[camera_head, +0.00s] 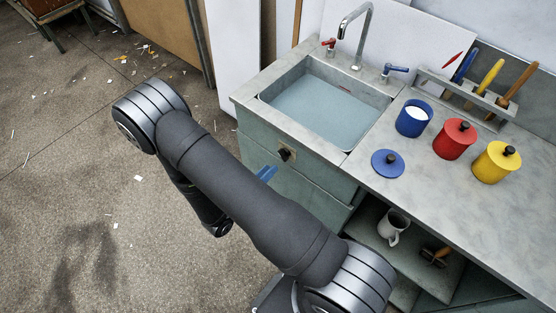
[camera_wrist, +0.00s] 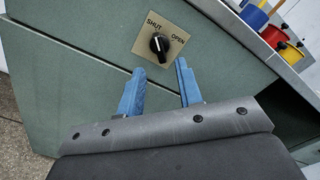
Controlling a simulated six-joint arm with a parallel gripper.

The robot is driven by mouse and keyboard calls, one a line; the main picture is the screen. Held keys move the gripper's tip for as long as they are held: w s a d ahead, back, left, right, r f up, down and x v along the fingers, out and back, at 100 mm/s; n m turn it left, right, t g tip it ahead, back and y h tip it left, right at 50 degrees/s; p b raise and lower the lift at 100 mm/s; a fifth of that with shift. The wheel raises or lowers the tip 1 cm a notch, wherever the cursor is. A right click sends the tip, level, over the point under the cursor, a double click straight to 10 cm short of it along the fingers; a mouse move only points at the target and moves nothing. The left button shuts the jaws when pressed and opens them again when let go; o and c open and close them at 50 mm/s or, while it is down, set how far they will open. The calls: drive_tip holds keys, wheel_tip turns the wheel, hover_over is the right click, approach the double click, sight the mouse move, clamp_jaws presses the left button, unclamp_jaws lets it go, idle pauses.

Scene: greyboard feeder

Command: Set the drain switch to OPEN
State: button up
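The drain switch (camera_wrist: 159,44) is a black knob on a beige square plate on the green cabinet front. The plate reads SHUT at its upper left and OPEN at its right. The knob's pale mark looks to point up toward SHUT, but it is small. In the head view the switch (camera_head: 285,154) sits below the sink's front edge. My gripper (camera_wrist: 160,66) is open and empty, its two blue fingers apart just below the plate, not around the knob. In the head view one blue fingertip of my gripper (camera_head: 266,173) shows; my arm hides the rest.
The sink (camera_head: 325,105) holds bluish water under a tap (camera_head: 355,30). On the counter stand an open blue pot (camera_head: 413,120), its lid (camera_head: 388,163), a red pot (camera_head: 455,139) and a yellow pot (camera_head: 496,162). A jug (camera_head: 393,226) stands on the open shelf below.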

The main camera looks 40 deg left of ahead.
sight(284, 154)
drive_tip(key=shift+w, duration=2.8)
clamp_jaws()
